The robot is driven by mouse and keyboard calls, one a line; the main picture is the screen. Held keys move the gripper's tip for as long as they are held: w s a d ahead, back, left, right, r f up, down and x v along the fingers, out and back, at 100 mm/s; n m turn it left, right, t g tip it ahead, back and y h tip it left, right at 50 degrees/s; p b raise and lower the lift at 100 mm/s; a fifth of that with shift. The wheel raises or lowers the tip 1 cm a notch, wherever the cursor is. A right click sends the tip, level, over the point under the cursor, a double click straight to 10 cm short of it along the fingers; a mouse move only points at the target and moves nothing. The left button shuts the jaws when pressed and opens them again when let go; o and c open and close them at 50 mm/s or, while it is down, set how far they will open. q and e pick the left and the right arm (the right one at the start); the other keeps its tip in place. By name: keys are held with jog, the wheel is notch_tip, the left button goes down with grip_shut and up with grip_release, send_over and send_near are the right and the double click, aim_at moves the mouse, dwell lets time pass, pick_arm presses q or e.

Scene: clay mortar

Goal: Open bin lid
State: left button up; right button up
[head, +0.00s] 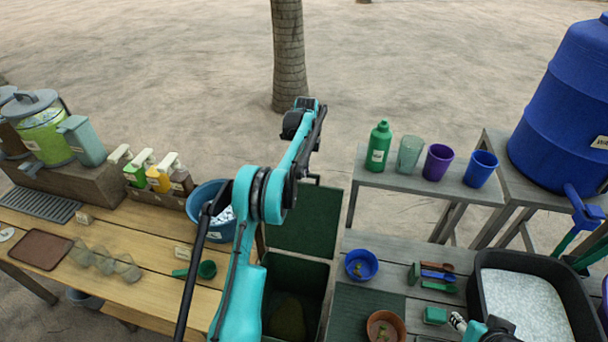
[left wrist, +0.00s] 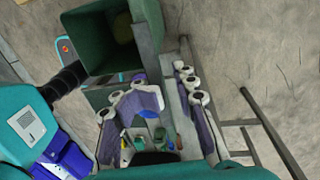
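The dark green bin (head: 323,300) stands between the two tables. Its mouth is uncovered and an olive heap shows inside. The flat dark green lid (head: 305,222) is swung back behind the mouth. In the left wrist view the open bin (left wrist: 88,40) is at the upper left. My left arm crosses in front of the bin in the head view, its far end (head: 305,108) beyond the lid. My left gripper (left wrist: 157,138) shows white and purple fingers spread apart, with nothing seen held. My right gripper (head: 462,322) is only partly in view at the bottom edge.
The left wooden table (head: 130,245) holds bottles, a brown tray and a blue basin (head: 205,195). The right table (head: 375,243) holds a blue bowl (head: 361,264) and a black tub (head: 483,290). Cups stand on a shelf behind. A tree trunk (head: 288,60) rises from open sandy ground.

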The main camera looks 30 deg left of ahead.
pick_arm(q)
jog(key=shift+r, duration=0.1)
jog(key=shift+w+a, duration=0.1)
jog(key=shift+a, duration=0.1)
dwell(0.4)
jog(key=shift+r, duration=0.35)
notch_tip(320, 180, up, 11)
jog(key=w, duration=0.1)
jog(key=shift+w, duration=0.2)
jog(key=shift+r, duration=0.15)
